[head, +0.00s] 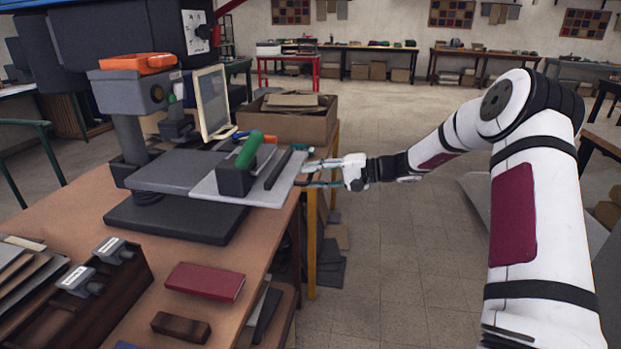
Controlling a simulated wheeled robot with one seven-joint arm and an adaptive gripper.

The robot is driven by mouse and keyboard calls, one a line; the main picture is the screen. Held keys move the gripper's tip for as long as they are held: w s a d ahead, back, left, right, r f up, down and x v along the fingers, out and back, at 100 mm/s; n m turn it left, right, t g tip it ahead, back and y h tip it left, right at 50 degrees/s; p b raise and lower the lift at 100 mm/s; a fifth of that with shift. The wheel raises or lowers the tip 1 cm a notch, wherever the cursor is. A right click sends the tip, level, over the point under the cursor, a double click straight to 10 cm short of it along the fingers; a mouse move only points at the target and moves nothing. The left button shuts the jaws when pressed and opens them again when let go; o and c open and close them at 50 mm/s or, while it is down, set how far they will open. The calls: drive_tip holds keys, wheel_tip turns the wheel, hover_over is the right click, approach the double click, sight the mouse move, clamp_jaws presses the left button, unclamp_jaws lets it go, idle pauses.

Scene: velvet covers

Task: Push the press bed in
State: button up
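The press (133,120) stands on the wooden table at left, with a dark base plate and a grey upper body. Its bed (208,189), a light grey plate, sticks out to the right from under the press, past the dark grey plate beside it. On the bed sit a dark block with a green handle (250,150) and a dark bar (278,169). My gripper (318,174) is at the bed's right end, its fingers pointing left and apart, one above the other in the picture. I cannot tell whether they touch the bed. Nothing shows between the fingers.
A cardboard box (290,124) stands behind the bed. A red book-like cover (205,281), a dark wooden block (181,327) and a tray with metal stamps (85,300) lie at the table's front. The tiled floor right of the table is open.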

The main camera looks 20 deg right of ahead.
drive_tip(key=shift+w+a, duration=0.3)
drive_tip(key=shift+a, duration=0.2)
drive_tip(key=shift+f, duration=0.1)
clamp_jaws()
drive_tip(key=shift+a, duration=0.1)
drive_tip(key=r+b+x, duration=0.1)
drive_tip(key=x, duration=0.4)
drive_tip(key=r+b+x, duration=0.1)
drive_tip(key=b+x, duration=0.1)
drive_tip(key=x, duration=0.4)
drive_tip(key=r+b+x, duration=0.1)
drive_tip(key=b+x, duration=0.1)
drive_tip(key=x, duration=0.4)
drive_tip(key=shift+w+a+r, duration=0.2)
drive_tip(key=shift+w+a, duration=0.1)
drive_tip(key=shift+a, duration=0.15)
unclamp_jaws()
